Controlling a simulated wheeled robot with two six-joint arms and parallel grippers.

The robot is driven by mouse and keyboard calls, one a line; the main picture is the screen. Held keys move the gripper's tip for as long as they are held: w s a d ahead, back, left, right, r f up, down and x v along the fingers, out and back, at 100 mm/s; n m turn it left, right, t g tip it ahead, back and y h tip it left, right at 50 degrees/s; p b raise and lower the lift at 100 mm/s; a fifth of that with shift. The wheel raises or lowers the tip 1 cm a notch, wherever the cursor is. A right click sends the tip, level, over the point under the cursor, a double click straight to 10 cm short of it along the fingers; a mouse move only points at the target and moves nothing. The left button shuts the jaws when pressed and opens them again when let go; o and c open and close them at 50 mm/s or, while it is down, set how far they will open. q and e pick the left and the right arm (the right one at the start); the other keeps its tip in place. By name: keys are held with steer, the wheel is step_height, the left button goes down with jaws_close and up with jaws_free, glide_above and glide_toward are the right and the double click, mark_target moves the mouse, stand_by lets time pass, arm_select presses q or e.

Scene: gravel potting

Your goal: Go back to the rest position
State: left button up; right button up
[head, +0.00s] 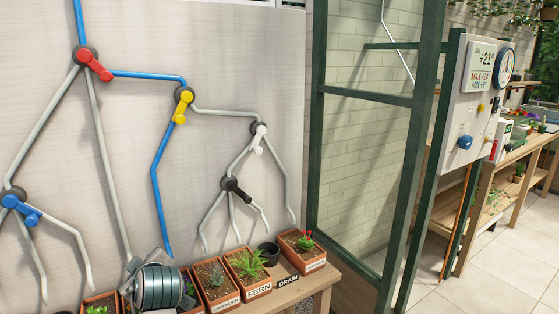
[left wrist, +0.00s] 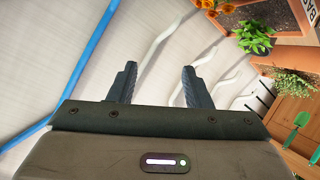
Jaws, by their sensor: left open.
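My left gripper (left wrist: 159,68) shows in the left wrist view, its two dark fingers apart and nothing between them. Its fingers are not visible in the head view, where a grey metal cylinder at the bottom left looks like part of my arm. It covers part of the planter row. My right gripper is in neither view.
Pipes with a red valve (head: 95,65), yellow valve (head: 182,105), white valve (head: 258,138), black valve (head: 235,189) and blue valve (head: 20,209) cover the wall. Planters, including the fern box (head: 247,272), stand on a wooden bench (head: 320,280). A green-framed glass partition (head: 370,96) stands right.

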arm_select(q)
steer(key=s+d+f+m+g+h, duration=0.15)
steer(key=s+f+m, duration=0.35)
steer(key=s+f, duration=0.5)
steer(key=s+d+f+m+g+h, duration=0.1)
steer(key=s+f+m+g+h, duration=0.35)
steer(key=s, duration=0.85)
steer(key=s+d+f+m+h, duration=0.15)
steer(key=s+f+m, duration=0.35)
steer(key=s+f, duration=0.6)
step_height(320, 180, down, 18)
steer(key=a+g+p, duration=0.2)
steer(key=p, duration=0.5)
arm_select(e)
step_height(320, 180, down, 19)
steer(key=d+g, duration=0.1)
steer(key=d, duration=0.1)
arm_select(q)
steer(key=s+a+f+p, duration=0.1)
steer(key=s+f+p, duration=0.4)
steer(key=s+f, duration=0.7)
step_height(320, 180, down, 2)
steer(key=shift+a+g, duration=0.2)
steer(key=shift+g, duration=0.1)
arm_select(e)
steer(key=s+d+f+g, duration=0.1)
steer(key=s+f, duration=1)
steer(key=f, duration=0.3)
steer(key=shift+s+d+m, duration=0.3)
